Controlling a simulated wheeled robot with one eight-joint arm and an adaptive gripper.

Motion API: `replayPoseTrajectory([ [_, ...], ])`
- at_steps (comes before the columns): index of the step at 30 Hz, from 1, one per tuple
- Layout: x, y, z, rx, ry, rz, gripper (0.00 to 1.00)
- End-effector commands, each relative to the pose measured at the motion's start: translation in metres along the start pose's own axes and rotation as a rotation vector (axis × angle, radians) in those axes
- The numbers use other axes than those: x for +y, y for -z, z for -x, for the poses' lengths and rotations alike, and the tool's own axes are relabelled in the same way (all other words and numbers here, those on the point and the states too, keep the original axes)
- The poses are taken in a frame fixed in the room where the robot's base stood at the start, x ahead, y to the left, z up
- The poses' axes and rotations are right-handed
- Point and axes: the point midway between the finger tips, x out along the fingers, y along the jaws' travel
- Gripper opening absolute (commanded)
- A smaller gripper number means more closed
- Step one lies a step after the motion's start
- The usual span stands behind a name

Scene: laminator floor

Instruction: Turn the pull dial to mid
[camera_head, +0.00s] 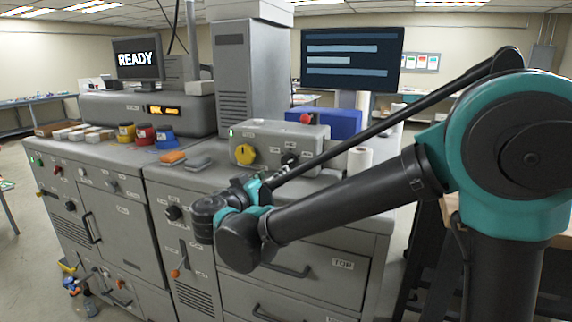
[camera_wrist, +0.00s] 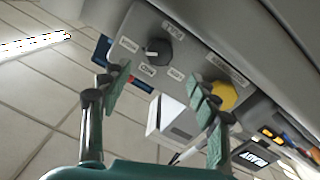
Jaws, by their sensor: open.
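The dial (camera_head: 290,158) is a black round knob on the front of the grey control box (camera_head: 268,136), right of a yellow knob (camera_head: 245,154). The yellow knob (camera_wrist: 223,96) shows there too. My gripper (camera_wrist: 158,92) is open and empty, its two fingers spread apart. The dial appears beyond the gap between the fingertips, clear of both. In the head view my gripper (camera_head: 256,186) is near the box front, partly hidden by my arm.
A blue box (camera_head: 335,122) and a white roll (camera_head: 359,160) stand behind and right. A grey block (camera_head: 197,162) and an orange block (camera_head: 172,157) lie left on the cabinet top.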

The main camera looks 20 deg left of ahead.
Motion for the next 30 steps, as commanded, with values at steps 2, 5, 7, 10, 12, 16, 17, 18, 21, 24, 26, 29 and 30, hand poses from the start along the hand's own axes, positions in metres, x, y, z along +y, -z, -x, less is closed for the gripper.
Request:
replayPoseTrajectory([
  [2,0.001,0.0,-0.017,-0.001,-0.004,0.0,0.61],
  [5,0.001,0.0,-0.037,-0.001,-0.004,0.0,0.61],
  [7,0.001,0.0,-0.05,-0.001,-0.003,0.0,0.61],
  [10,0.001,0.0,-0.067,-0.001,-0.003,0.001,0.61],
  [12,0.001,0.0,-0.076,-0.001,-0.002,0.001,0.61],
  [16,0.0,0.0,-0.088,0.0,-0.001,0.001,0.61],
  [17,0.0,0.0,-0.09,0.0,-0.001,0.001,0.61],
  [18,0.0,0.0,-0.092,0.0,0.0,0.001,0.61],
  [21,0.0,0.0,-0.095,0.0,0.0,0.001,0.61],
  [24,0.0,0.0,-0.095,0.0,0.0,0.001,0.61],
  [26,0.0,0.0,-0.095,0.0,0.0,0.001,0.61],
  [29,0.0,0.0,-0.095,0.0,0.0,0.001,0.58],
  [30,0.0,0.0,-0.095,0.0,0.0,0.001,0.53],
])
